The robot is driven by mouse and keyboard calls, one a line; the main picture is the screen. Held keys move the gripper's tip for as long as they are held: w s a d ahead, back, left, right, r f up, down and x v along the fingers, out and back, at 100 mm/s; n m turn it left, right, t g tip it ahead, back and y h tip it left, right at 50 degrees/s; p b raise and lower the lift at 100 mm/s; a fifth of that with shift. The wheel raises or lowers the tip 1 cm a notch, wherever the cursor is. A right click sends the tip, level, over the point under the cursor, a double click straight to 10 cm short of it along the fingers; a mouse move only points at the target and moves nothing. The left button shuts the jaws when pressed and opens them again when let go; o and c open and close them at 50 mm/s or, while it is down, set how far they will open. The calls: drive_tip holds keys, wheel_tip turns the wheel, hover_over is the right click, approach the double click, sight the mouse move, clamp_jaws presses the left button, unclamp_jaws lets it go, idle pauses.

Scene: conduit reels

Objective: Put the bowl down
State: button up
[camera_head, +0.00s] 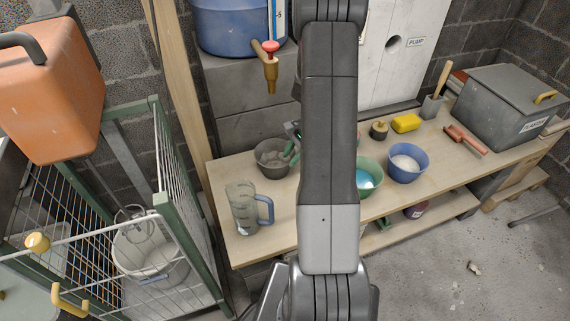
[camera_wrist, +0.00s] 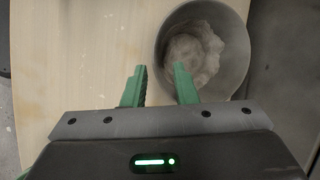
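A grey bowl (camera_head: 263,165) with pale, lumpy contents stands upright on the wooden bench (camera_head: 225,171), near its back left part. It also shows in the wrist view (camera_wrist: 238,62). My gripper (camera_wrist: 160,68) is open, its two green fingers apart. One fingertip is over the inside of the bowl and the other is outside, so the left rim lies between them with gaps visible. In the head view my gripper (camera_head: 292,148) is at the bowl's right side, partly hidden by my arm.
A clear jug (camera_head: 243,208) with a blue handle stands in front of the bowl. A green bowl (camera_head: 370,190) and a blue bowl (camera_head: 407,170) stand to the right. A blue barrel (camera_head: 228,25) with a tap is behind. A wire cage (camera_head: 185,190) stands left.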

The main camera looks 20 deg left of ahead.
drive_tip(key=v, duration=0.6)
